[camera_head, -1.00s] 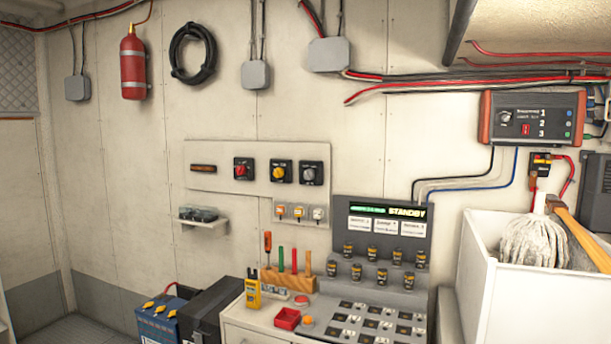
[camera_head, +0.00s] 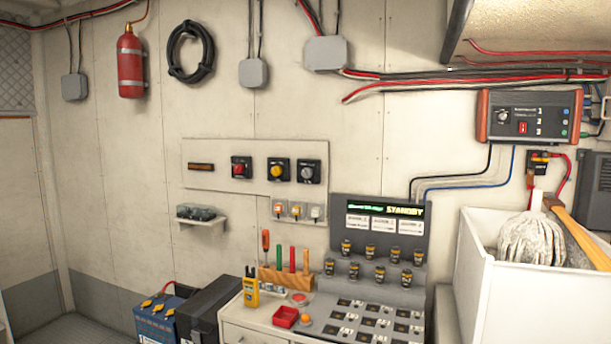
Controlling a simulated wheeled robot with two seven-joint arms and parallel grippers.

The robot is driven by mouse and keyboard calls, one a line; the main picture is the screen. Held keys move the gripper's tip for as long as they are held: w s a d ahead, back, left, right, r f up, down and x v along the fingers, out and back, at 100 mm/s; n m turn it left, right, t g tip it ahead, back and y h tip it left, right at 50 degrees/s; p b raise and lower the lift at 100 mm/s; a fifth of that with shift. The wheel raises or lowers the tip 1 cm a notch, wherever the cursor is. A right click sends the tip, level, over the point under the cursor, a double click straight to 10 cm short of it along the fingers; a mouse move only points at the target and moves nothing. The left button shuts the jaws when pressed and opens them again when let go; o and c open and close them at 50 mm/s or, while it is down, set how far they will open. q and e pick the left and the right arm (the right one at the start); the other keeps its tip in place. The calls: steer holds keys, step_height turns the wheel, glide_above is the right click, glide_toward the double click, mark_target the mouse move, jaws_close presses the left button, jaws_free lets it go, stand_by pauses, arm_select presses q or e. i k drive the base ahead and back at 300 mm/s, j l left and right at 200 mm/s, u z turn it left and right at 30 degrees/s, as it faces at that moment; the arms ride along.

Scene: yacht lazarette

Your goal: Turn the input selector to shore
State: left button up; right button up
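A pale panel (camera_head: 218,176) on the back wall carries three rotary switches on dark square plates. One has a red knob (camera_head: 240,170), one a yellow knob (camera_head: 276,171) and one a grey knob (camera_head: 306,172). Their labels are too small to read, so I cannot tell which is the input selector or where its shore mark is. A dark box with red-brown ends (camera_head: 531,116) at the upper right also has a round knob (camera_head: 503,117) and several numbered lines. Neither of my grippers is in view.
A white bin (camera_head: 503,277) with a mop stands right. A blue battery (camera_head: 157,319) sits lower left.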

mark_target(307, 173)
steer(key=i+j+z, duration=0.15)
steer(key=i, duration=0.3)
steer(key=i+j+z, duration=0.15)
steer(key=i, duration=0.25)
steer(key=i+j+z, duration=0.15)
steer(key=i+j, duration=0.25)
